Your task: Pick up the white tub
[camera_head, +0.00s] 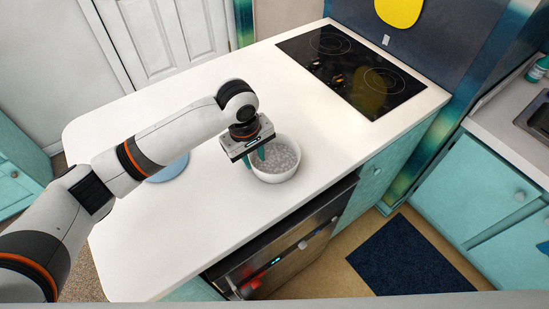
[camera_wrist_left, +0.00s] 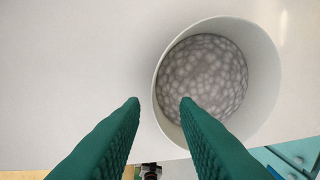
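The white tub (camera_head: 284,174) stands upright on the white counter, with grey pebble-like speckling on its inside bottom. The tub also shows in the left wrist view (camera_wrist_left: 262,75), right of centre. My left gripper (camera_head: 258,160) is at the tub's left rim, pointing down. I cannot tell whether either finger touches the wall. My right gripper is not in view.
A blue round dish (camera_head: 168,169) lies on the counter (camera_head: 190,230), partly behind my left arm. A black cooktop (camera_head: 350,70) is at the back right. An oven (camera_head: 285,250) is under the front edge.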

